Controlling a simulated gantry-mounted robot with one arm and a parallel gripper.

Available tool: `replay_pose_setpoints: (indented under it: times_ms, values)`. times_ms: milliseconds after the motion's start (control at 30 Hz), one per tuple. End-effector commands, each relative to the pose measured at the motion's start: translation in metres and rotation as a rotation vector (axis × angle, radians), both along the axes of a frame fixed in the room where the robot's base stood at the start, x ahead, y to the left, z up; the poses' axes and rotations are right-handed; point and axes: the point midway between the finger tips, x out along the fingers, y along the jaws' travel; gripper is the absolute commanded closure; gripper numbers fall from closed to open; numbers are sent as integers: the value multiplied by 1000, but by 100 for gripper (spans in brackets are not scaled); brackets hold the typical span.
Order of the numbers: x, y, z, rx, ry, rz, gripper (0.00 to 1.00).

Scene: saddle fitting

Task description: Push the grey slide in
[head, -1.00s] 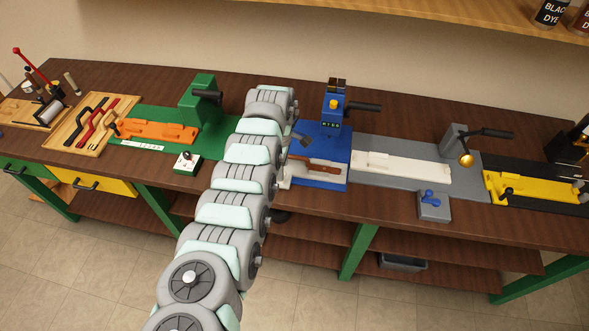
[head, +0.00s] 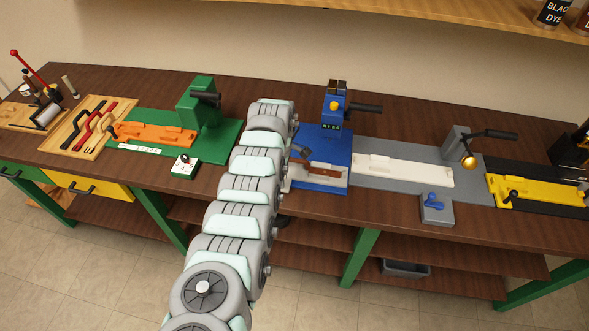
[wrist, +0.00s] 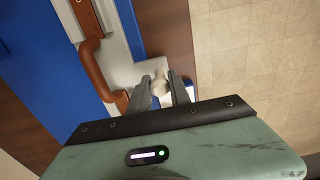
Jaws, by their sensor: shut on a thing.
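The grey slide (wrist: 115,35) runs along the blue station in the wrist view, with a brown curved handle-like piece (wrist: 95,70) on it. At its near end is a pale block with a whitish knob (wrist: 160,84). My gripper (wrist: 162,88) has its two fingers on either side of this knob and is shut on it. In the head view the slide (head: 332,181) shows at the front of the blue station (head: 330,143). My arm hides the gripper, the knob and the slide's left end there.
Left of the blue station stands a green station (head: 198,105) with an orange piece (head: 155,133). To its right are a grey station (head: 455,142) with a white bar (head: 405,170) and a yellow one (head: 530,190). The blue station's black lever (head: 365,109) sticks out to the right.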

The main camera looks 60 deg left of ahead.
Motion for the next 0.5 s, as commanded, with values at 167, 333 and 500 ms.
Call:
replay_pose_setpoints:
  times_ms: [167,333,500]
  values:
    - [0,0,-1,0,0,0,96]
    - [2,3,-3,3,2,-1,96]
    - [3,6,-4,3,4,-1,96]
